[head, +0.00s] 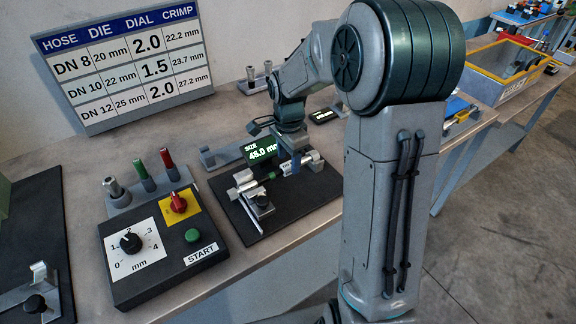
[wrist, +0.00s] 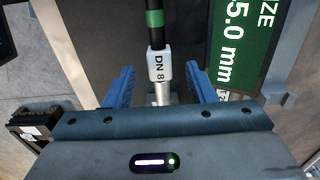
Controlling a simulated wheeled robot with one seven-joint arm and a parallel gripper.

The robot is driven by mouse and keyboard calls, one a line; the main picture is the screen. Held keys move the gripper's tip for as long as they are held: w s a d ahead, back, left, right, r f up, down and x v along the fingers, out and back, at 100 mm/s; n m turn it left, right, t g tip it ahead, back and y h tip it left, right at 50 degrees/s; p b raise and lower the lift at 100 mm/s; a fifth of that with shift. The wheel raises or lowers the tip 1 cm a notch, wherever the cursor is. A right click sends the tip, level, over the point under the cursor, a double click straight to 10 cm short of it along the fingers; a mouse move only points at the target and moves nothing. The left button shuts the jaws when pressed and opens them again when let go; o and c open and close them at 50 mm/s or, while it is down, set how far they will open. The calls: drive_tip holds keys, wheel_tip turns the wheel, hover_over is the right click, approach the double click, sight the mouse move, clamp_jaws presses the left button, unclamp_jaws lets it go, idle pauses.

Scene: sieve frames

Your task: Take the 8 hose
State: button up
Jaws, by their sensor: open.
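The DN 8 hose (wrist: 155,38) is black with a green band. It shows in the wrist view with a white "DN 8" tag (wrist: 159,67) and a silver end fitting (wrist: 162,96). My gripper (wrist: 160,74) is open, its blue fingers on either side of the tag and fitting, with gaps visible on both sides. In the head view my gripper (head: 291,165) is low over the measuring stand (head: 243,221), where it partly hides what lies there. A small green part (head: 272,176), perhaps the hose's band, shows beside it.
A display (head: 263,151) reading "SIZE 45.0 mm" stands close behind the gripper. A control box (head: 150,274) with dial and START button is to the left. A rack (head: 148,196) with several upright dies stands behind it. A chart (head: 128,62) leans at the back. A yellow-rimmed bin (head: 482,71) is at right.

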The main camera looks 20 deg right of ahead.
drive_tip(key=shift+f, duration=0.8)
clamp_jaws()
